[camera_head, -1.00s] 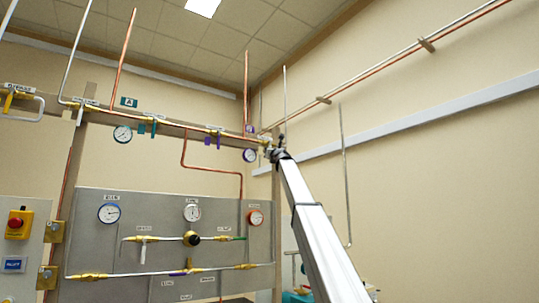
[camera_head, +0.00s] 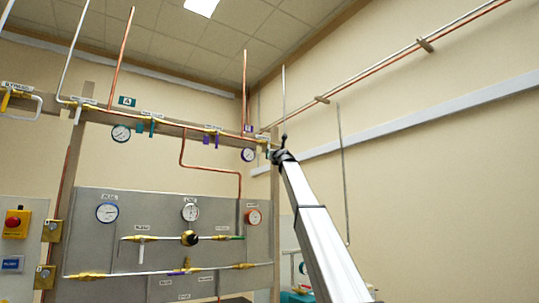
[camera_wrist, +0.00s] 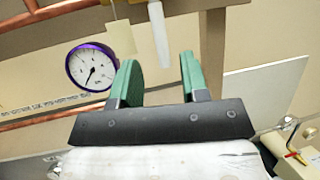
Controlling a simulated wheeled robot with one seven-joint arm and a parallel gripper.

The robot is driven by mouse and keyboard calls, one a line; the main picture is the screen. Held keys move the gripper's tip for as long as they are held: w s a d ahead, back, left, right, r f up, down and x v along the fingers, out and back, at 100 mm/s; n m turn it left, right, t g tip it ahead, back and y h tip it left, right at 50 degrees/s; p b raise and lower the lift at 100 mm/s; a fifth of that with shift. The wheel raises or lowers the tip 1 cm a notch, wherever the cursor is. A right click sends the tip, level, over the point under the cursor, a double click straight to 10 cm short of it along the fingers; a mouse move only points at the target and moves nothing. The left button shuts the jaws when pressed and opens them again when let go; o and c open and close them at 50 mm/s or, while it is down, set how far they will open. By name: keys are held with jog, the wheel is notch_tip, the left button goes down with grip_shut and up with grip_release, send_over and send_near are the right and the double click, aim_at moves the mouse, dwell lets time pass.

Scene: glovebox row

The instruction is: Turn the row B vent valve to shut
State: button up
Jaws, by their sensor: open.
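A white lever handle (camera_wrist: 158,38), which looks like the vent valve's, hangs down at the top of the wrist view. The purple-rimmed gauge (camera_wrist: 91,67) is to its left; this gauge also shows in the head view (camera_head: 248,155), on the row with purple fittings. My gripper (camera_wrist: 157,62) is open, with green fingers on either side of the lever's lower end in the picture. I cannot tell how deep the lever is between them. No finger visibly touches it. In the head view my gripper (camera_head: 273,154) is at the right end of the pipe rail; the valve there is mostly hidden.
A copper pipe runs along the rail (camera_head: 170,125), with teal (camera_head: 152,128) and purple (camera_head: 211,138) valve handles left of my gripper. A grey gauge panel (camera_head: 160,235) stands below. A red emergency button (camera_head: 14,222) is at far left. The wall at right has pipes (camera_head: 342,175).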

jog(key=v, duration=0.5)
dwell(0.7)
